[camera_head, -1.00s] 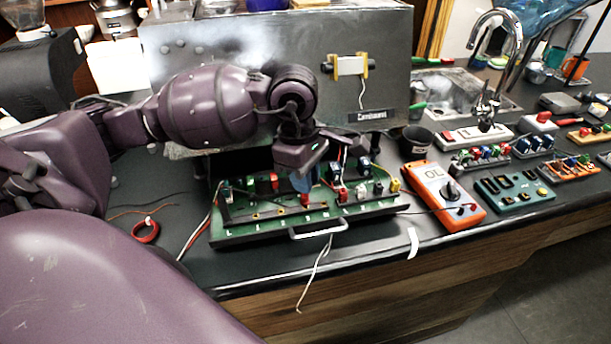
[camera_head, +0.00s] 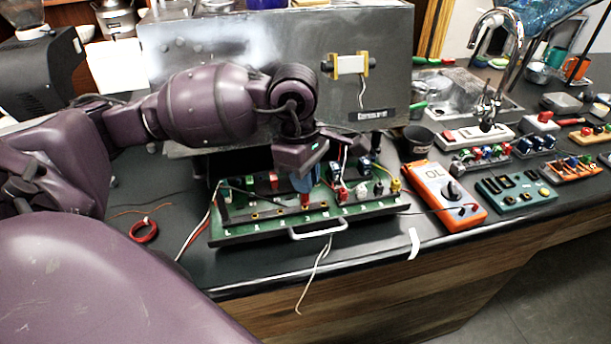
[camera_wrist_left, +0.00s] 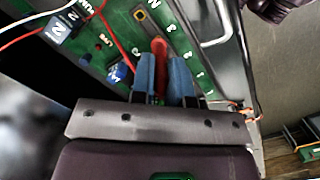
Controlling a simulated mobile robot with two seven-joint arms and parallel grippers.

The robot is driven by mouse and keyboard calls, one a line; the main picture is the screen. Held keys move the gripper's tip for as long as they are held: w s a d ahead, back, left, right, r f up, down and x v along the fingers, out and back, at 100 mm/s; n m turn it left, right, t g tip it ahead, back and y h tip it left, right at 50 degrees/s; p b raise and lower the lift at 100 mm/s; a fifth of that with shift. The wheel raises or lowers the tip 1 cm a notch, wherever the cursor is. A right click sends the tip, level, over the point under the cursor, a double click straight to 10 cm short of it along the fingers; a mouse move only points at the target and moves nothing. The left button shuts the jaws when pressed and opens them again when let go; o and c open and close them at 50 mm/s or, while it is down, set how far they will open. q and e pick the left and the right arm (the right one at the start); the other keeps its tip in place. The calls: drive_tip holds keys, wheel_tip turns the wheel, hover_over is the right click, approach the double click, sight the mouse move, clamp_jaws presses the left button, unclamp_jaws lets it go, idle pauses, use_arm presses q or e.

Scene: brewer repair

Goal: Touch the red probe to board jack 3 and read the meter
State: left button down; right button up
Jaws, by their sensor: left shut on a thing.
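The red probe (camera_head: 305,200) is upright between the blue fingertips of my left gripper (camera_head: 304,183), which is shut on it over the green board (camera_head: 240,228). In the left wrist view the red probe (camera_wrist_left: 159,56) stands between the blue fingers of the gripper (camera_wrist_left: 164,78), close to the row of white jack numbers. The fingers hide the probe's tip, so I cannot tell whether it touches jack 3 or which jack is under it. The orange meter (camera_head: 445,195) lies right of the board and its display reads OL. My right gripper is not in view.
Several coloured plugs and wires stand along the board's back. A metal handle (camera_head: 318,229) is at its front edge. A dark cup (camera_head: 416,140) is behind the meter. A teal module (camera_head: 515,191) lies right of it. A red wire coil (camera_head: 144,231) lies left.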

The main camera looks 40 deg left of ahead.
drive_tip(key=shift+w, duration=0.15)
use_arm(q)
drive_tip(key=shift+f, duration=0.15)
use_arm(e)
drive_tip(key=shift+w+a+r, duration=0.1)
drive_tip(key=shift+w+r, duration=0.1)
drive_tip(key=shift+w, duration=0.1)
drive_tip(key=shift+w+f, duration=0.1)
use_arm(q)
drive_tip(key=shift+f+b, duration=0.15)
drive_tip(key=shift+b, duration=0.2)
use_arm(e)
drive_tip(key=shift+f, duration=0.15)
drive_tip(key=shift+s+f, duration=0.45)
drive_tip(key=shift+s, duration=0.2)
use_arm(q)
drive_tip(key=shift+f+b, duration=0.25)
drive_tip(key=shift+b, duration=0.1)
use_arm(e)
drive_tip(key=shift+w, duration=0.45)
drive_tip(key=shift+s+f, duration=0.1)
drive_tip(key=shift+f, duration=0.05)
